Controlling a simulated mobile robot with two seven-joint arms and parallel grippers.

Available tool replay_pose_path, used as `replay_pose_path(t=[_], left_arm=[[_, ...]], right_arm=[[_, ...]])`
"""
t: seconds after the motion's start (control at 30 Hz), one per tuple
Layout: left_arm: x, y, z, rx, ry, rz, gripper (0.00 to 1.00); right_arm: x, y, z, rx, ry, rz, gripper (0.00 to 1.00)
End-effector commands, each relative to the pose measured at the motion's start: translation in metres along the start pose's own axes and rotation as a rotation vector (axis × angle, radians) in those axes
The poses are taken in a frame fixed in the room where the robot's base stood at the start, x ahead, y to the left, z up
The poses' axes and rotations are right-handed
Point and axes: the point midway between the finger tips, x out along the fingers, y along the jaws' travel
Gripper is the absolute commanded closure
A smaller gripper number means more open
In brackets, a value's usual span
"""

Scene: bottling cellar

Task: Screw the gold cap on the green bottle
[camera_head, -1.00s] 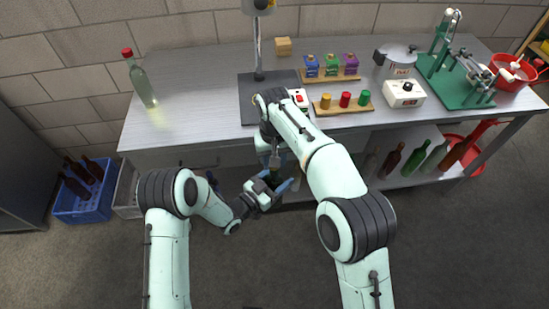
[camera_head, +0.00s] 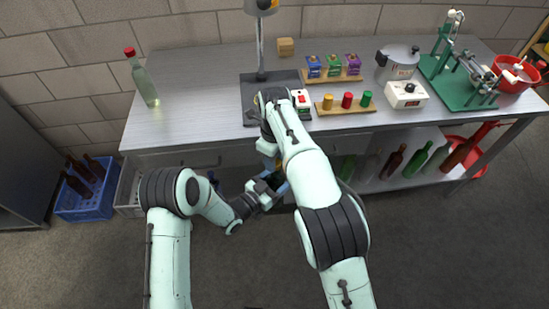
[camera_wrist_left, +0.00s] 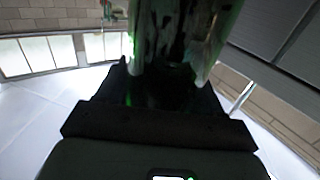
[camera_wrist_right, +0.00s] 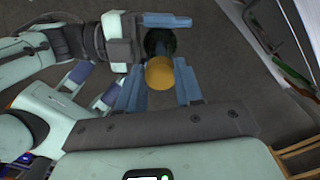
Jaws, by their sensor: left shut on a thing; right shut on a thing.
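My left gripper (camera_head: 273,184) is in front of the bench, below its top. It is shut on the green bottle, whose glass fills the upper middle of the left wrist view (camera_wrist_left: 175,40). In the right wrist view the bottle's dark round body (camera_wrist_right: 160,42) shows beside a blue finger of my left gripper. My right gripper (camera_wrist_right: 162,88) is shut on the gold cap (camera_wrist_right: 159,73), which overlaps the bottle in that view. I cannot tell whether cap and bottle neck touch. In the head view my right forearm covers most of the bottle.
The steel bench (camera_head: 195,115) holds a clear red-capped bottle (camera_head: 144,80) and a wooden strip (camera_head: 337,109) with gold, red and green pieces. A pot (camera_head: 398,62) and a green-based machine (camera_head: 460,85) stand right. A blue crate (camera_head: 85,205) is on the floor at left.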

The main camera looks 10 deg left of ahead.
Motion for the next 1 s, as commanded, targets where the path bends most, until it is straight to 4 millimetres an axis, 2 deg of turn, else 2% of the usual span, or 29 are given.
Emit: replay_pose_path(t=[0.2, 0.3, 0.53, 0.9, 0.93, 1.0], left_arm=[[0.0005, 0.0009, -0.0015, 0.002, 0.004, 0.003, 1.00], [0.0005, 0.0006, -0.0019, 0.002, 0.005, 0.002, 1.00], [0.0009, -0.0003, -0.0031, 0.003, 0.009, 0.000, 1.00], [0.0007, -0.0004, -0.0026, 0.002, 0.007, 0.000, 1.00], [0.0007, -0.0003, -0.0025, 0.002, 0.007, 0.000, 1.00], [0.0006, -0.0003, -0.0024, 0.002, 0.007, 0.000, 1.00]], right_arm=[[0.0025, -0.0022, -0.0012, 0.533, 0.007, -0.003, 0.92], [0.0065, -0.0022, -0.0033, 0.671, 0.020, 0.000, 0.92], [0.0028, -0.0024, -0.0023, 0.816, 0.008, -0.001, 0.92], [0.0004, -0.0031, -0.0019, 0.835, 0.000, -0.001, 0.92], [0.0004, -0.0031, -0.0018, 0.835, 0.000, -0.001, 0.58], [0.0003, -0.0031, -0.0018, 0.835, 0.000, -0.001, 0.39]])
